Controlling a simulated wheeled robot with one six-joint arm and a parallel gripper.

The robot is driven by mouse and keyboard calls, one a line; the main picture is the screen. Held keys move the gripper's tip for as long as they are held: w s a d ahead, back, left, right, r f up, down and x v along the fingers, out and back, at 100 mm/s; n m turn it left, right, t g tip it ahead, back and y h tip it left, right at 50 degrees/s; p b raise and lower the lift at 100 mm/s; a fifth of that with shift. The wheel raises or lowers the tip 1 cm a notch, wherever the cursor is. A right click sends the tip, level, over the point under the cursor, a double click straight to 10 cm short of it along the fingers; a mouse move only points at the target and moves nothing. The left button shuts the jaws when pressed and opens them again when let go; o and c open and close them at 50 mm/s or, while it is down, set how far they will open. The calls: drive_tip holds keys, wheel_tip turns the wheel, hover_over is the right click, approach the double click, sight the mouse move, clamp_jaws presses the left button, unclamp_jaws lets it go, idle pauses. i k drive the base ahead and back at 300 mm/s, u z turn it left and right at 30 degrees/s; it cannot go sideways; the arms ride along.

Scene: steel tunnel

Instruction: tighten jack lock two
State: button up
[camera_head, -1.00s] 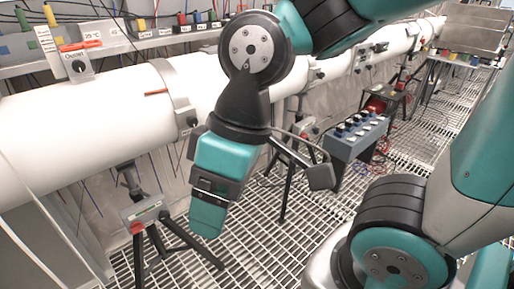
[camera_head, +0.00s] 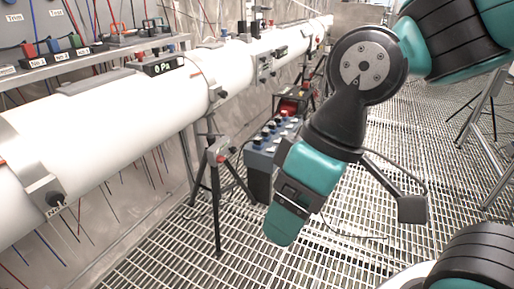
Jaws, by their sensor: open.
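A jack (camera_head: 217,190), a dark tripod with a grey head, stands on the grating under the white pipe (camera_head: 110,110). A lock with a red part (camera_head: 221,158) sits on its head. I cannot read a number on it, so I cannot tell if it is jack two. My gripper (camera_head: 281,232), teal and black, hangs pointing down to the right of the jack, apart from it in the picture. It is open, and nothing shows in it. Its fingertips are hard to make out from this side.
A blue-grey box with several knobs (camera_head: 268,150) stands behind the jack, partly hidden by my arm. A red device (camera_head: 293,103) is farther back. A shelf (camera_head: 120,45) with labelled plugs runs above the pipe. Bare grating (camera_head: 180,250) lies in front.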

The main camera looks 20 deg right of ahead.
sight(220, 159)
drive_tip(key=u, duration=0.1)
drive_tip(key=k, duration=0.4)
drive_tip(key=z, duration=0.6)
drive_tip(key=i, duration=1.5)
drive_tip(key=u, duration=0.65)
